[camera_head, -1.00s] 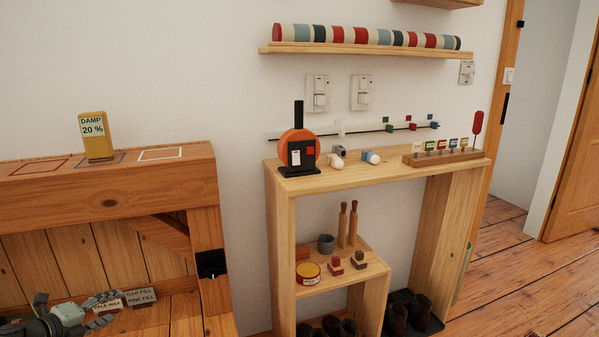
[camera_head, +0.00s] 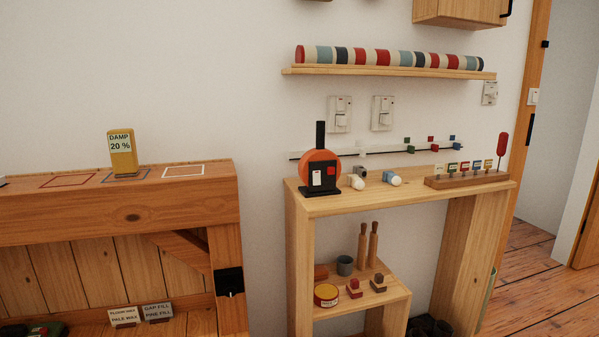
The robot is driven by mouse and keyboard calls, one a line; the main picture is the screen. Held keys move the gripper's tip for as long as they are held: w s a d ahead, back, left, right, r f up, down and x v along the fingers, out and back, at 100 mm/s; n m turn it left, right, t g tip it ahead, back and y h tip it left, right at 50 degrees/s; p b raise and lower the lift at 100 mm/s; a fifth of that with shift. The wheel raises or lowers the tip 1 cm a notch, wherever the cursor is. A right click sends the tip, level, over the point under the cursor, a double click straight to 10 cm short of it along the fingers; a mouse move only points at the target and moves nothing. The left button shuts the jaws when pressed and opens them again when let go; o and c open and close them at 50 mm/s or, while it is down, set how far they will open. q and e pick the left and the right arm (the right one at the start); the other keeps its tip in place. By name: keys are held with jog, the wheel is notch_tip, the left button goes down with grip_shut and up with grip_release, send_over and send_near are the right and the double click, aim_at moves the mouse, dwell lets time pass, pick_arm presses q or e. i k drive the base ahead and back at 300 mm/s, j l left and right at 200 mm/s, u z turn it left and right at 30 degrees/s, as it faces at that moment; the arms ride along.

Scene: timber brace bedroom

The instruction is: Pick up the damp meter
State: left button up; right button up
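The damp meter (camera_head: 122,152) is a yellow, upright block with a pale label reading "DAMP 20 %". It stands on the wooden ledge at the left, on a blue-grey outlined rectangle (camera_head: 143,175). Nothing touches it except the ledge below. Neither of my grippers shows clearly in this view.
A red outline (camera_head: 67,180) and a white outline (camera_head: 184,171) flank the meter on the ledge (camera_head: 200,201). Small label cards (camera_head: 124,316) and a dark green item (camera_head: 40,329) sit low at left. A pale shelf unit (camera_head: 297,230) with an orange-and-black device (camera_head: 320,170) stands right.

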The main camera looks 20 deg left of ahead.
aim_at(122, 142)
jog(key=u, duration=1.6)
